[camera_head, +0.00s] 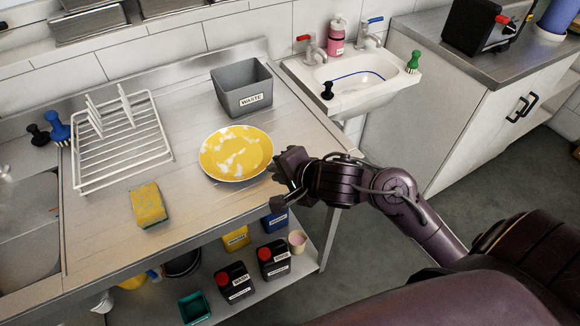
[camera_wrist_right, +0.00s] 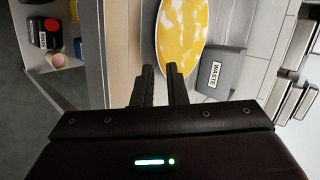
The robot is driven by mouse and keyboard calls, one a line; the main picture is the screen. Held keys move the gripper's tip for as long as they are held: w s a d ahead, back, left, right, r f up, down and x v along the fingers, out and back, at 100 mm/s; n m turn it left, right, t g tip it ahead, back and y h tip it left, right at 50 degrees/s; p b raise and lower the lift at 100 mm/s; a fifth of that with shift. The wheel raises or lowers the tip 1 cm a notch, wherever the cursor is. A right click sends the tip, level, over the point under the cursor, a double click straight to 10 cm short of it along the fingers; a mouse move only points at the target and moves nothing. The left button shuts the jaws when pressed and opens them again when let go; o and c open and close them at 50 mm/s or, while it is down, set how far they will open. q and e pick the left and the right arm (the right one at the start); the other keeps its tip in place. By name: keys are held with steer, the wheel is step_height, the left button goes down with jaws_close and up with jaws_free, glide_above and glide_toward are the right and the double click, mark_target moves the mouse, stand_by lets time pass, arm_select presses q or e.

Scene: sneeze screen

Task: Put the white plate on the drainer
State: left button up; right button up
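The plate (camera_head: 236,153) is white with large yellow patches over most of its face and lies on the steel counter. It also shows in the right wrist view (camera_wrist_right: 181,30). The drainer (camera_head: 123,148) is a white wire rack at the left of the counter, with a few white upright dividers. My right gripper (camera_head: 280,170) is at the plate's right rim. In the right wrist view its two fingers (camera_wrist_right: 160,70) are apart, with a narrow gap, and one overlaps the plate's edge. I cannot tell whether they touch it. My left gripper is not in view.
A grey waste bin (camera_head: 240,90) stands behind the plate. A yellow sponge (camera_head: 149,205) lies in front of the drainer. Blue and black brushes (camera_head: 57,128) stand left of it. A sink (camera_head: 340,80) is at the back right. Bottles (camera_head: 273,257) sit on the lower shelf.

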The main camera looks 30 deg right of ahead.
steer(key=p+v, duration=0.1)
steer(key=v, duration=0.4)
steer(key=shift+s+r, duration=0.1)
steer(key=shift+s, duration=0.05)
steer(key=shift+d, duration=0.1)
